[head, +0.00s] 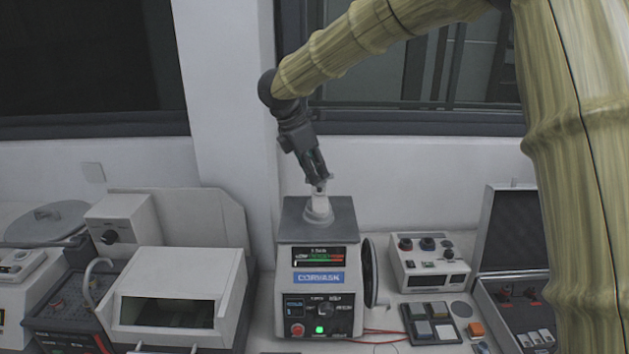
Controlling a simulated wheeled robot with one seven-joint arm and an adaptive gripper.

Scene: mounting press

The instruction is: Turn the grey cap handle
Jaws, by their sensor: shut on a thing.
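The mounting press (317,263) is a grey box in the middle of the head view, with a display, a blue label, knobs and a lit green button on its front. The light grey cap handle (318,207) stands upright on the press's dark top. My gripper (318,185) comes down from above and is shut on the upper end of the cap handle. The fingertips cover part of the handle's top.
A white machine with a dark window (170,290) stands left of the press. A control box with knobs (428,264), a tray of square pieces (431,322) and an open case (512,290) lie to the right. Red wires run on the bench near the press.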

